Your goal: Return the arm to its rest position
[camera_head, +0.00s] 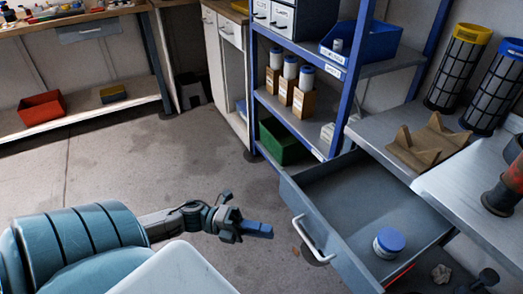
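My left arm reaches in from the lower left, over the concrete floor. Its gripper (262,230) points right, towards the open grey drawer (335,187). Its blue fingers show as one block from this angle, so I cannot tell whether they are open or shut. I see nothing held in them. The fingertips are apart from the drawer and its white handle (312,240). A blue-lidded jar (389,242) stands inside the drawer. A small dark shape at the bottom right edge is too cut off to identify as my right gripper.
A blue-framed shelf (351,80) holds bottles in brown holders and a green bin (284,142). The grey bench (375,130) at right carries a brown cradle (428,142) and caged cylinders. A workbench stands at the back left. The floor (140,160) between is clear.

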